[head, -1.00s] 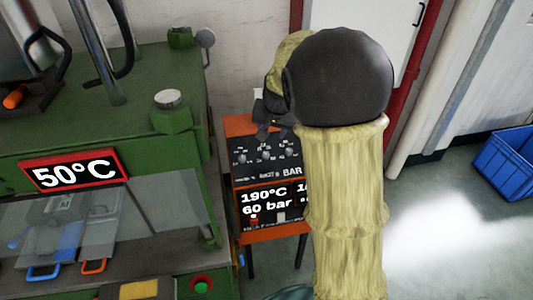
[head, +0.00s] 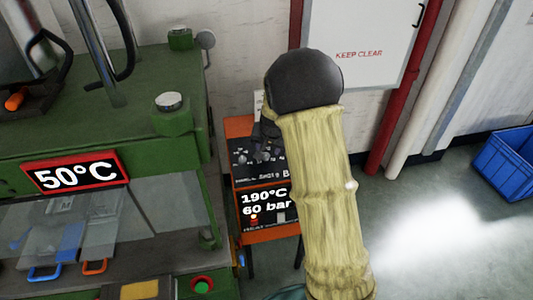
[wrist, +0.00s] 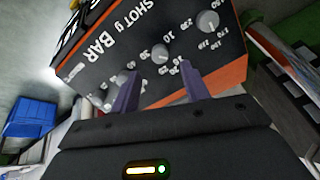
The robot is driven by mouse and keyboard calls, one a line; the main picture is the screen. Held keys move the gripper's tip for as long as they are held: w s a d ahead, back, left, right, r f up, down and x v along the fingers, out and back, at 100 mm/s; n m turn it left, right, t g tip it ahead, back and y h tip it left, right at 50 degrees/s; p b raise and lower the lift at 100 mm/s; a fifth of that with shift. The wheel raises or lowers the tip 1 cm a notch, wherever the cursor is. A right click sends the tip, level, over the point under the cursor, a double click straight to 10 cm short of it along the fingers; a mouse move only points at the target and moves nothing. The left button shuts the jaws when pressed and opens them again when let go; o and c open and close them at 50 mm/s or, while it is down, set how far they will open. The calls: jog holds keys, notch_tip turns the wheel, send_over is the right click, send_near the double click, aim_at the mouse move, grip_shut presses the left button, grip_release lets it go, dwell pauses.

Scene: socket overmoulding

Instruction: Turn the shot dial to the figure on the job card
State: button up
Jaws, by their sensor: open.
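The control box's sloped dark panel (head: 243,176) has an orange surround and a row of knobs. In the wrist view, the middle knob (wrist: 160,55), apparently the shot dial, shows beyond and between my fingertips, with figures such as 30 around it. The panel lettering reads "SHOT g" and "BAR". My gripper (wrist: 162,82) is open and empty, its two purple fingers spread close to the panel. I cannot tell whether they touch it. In the head view, my arm covers the panel's right side. A pale sheet edge (head: 258,103) shows behind my gripper; its text is unreadable.
The box's display (head: 262,209) reads 190°C and 60 bar; its right part is hidden. A temperature knob (wrist: 208,20) and another knob (wrist: 122,78) flank the middle one. The green press (head: 120,135) stands left, a blue crate (head: 505,165) far right.

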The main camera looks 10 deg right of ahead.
aim_at(267, 156)
jog(key=x, duration=0.6)
jog(key=shift+c, duration=0.3)
jog(key=c, duration=0.9)
